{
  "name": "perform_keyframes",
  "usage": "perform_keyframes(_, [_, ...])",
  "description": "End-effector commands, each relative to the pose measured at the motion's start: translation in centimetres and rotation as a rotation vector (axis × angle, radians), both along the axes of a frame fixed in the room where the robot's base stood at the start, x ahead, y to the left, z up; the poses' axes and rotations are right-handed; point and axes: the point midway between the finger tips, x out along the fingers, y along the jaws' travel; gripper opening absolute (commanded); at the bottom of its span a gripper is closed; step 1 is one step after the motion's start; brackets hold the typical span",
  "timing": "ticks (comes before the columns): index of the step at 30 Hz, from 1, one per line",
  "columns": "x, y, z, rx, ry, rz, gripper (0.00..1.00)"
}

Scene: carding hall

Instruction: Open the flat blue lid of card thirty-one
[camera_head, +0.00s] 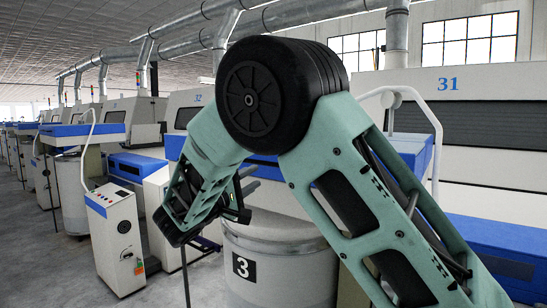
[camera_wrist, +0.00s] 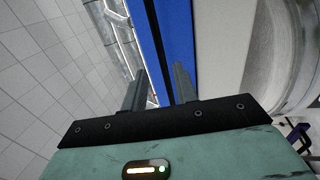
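The blue slab-like top (camera_head: 417,152) of the card marked 31 shows right of my arm, above the can marked 3. My arm hides much of it, and I cannot make out a separate lid seam or handle. My gripper (camera_head: 250,178) is low in front of this slab, partly behind my own arm. In the wrist view my gripper (camera_wrist: 158,82) is open, with its two dark fingers apart and nothing seen held. The blue side (camera_wrist: 172,35) of the slab lies ahead, behind the right finger; I cannot tell whether they touch.
Another blue cover (camera_head: 505,245) lies at the lower right. A curved white pipe (camera_head: 436,125) rises beside card 31. A white control box (camera_head: 115,235) stands left, with grey floor before it.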

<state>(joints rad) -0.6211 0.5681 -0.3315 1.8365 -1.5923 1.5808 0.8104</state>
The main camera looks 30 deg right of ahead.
Motion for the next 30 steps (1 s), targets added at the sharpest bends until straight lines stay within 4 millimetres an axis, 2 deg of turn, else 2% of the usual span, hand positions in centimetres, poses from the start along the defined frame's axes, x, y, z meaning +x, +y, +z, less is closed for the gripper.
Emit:
perform_keyframes(1, [0.3, -1.2, 0.8, 0.0, 0.001, -0.003, 0.29])
perform_keyframes(6, [1.5, -4.4, 1.4, 0.0, 0.003, -0.004, 0.29])
perform_keyframes(13, [2.8, -7.9, 2.0, 0.0, 0.002, -0.001, 0.29])
perform_keyframes(19, [3.4, -9.3, 2.1, 0.002, 0.001, 0.0, 0.29])
perform_keyframes(28, [3.5, -9.5, 2.0, 0.002, 0.001, 0.001, 0.29])
perform_keyframes(29, [3.4, -9.5, 2.0, 0.002, 0.001, 0.001, 0.26])
perform_keyframes(30, [3.4, -9.5, 2.0, 0.002, 0.001, 0.001, 0.15])
